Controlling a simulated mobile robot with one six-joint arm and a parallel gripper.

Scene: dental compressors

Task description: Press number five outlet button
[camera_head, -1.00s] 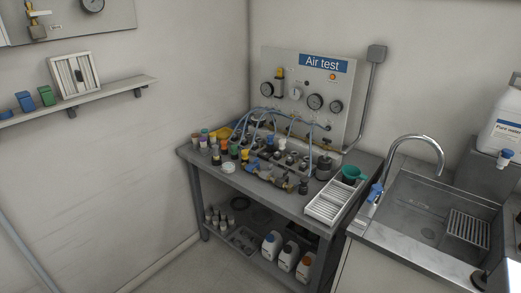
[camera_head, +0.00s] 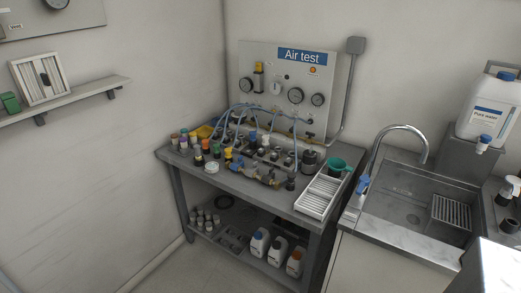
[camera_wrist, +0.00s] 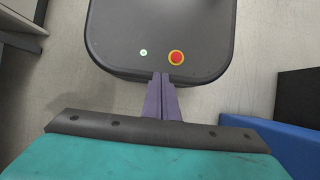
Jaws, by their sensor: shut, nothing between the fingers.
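The air test bench (camera_head: 180,157) stands against the wall in the middle of the head view. Its upright panel (camera_head: 335,80), labelled "Air test", carries several gauges and an orange indicator (camera_head: 313,71). Blue hoses (camera_head: 243,106) run from the panel down to a row of dark outlet fittings (camera_head: 262,153) on the bench top. No outlet number is readable, and I cannot tell which button is number five. My gripper (camera_wrist: 162,76) shows in the wrist view with its purple fingers together and empty, above my own base, away from the bench.
A sink (camera_head: 408,200) with a tall tap (camera_head: 400,128) adjoins the bench at right. A white slatted rack (camera_head: 319,195) and green cup (camera_head: 338,165) sit at the bench's right end. Floor in front of the left wall is clear.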

